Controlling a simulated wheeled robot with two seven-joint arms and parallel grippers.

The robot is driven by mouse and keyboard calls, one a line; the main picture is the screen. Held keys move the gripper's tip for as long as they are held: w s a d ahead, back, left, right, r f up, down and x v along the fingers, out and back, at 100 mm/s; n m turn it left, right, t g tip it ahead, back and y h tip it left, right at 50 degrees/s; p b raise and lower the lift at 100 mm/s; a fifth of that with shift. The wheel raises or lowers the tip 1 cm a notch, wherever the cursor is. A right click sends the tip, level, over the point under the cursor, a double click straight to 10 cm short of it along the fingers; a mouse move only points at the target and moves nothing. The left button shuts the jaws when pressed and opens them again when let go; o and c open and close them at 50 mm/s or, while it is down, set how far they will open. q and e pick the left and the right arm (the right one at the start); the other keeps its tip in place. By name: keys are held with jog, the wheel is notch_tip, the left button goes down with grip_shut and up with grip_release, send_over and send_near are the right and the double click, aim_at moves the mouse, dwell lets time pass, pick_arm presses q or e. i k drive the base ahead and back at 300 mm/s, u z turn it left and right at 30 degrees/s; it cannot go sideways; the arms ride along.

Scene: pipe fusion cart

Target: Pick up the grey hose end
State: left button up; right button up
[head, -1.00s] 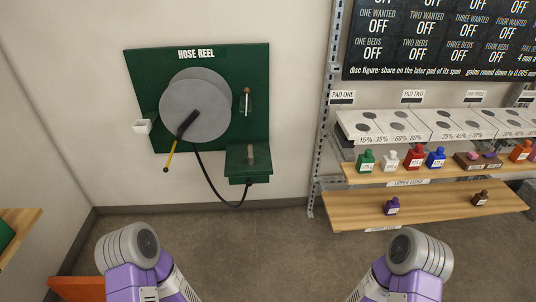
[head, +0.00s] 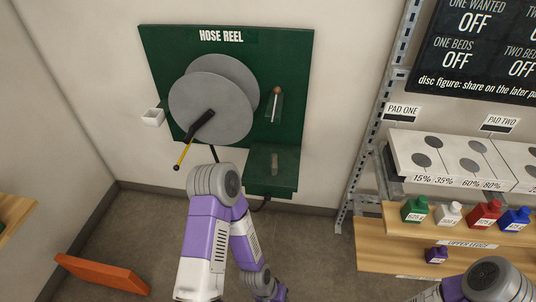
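A small grey upright piece (head: 274,161), which looks like the hose end, stands on the green box-like ledge (head: 282,182) at the lower right of the hose reel board. The black hose (head: 214,153) hangs from the reel and passes behind my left arm. A bit of it shows again under the ledge. My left arm is in front of the board's lower part, left of and below the ledge, with its forearm pointing down. Neither gripper's fingers show. Only part of my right arm is visible, at the bottom right.
The grey reel disc (head: 210,106) has a black crank with a yellow rod. A small white cup (head: 152,117) is left of the green board (head: 300,60). Shelves with coloured bottles (head: 415,210) stand at right. An orange panel (head: 100,272) is low at left.

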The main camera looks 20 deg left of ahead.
aim_at(274, 166)
jog(key=u, duration=0.75)
jog(key=i, duration=0.75)
jog(key=u, duration=0.85)
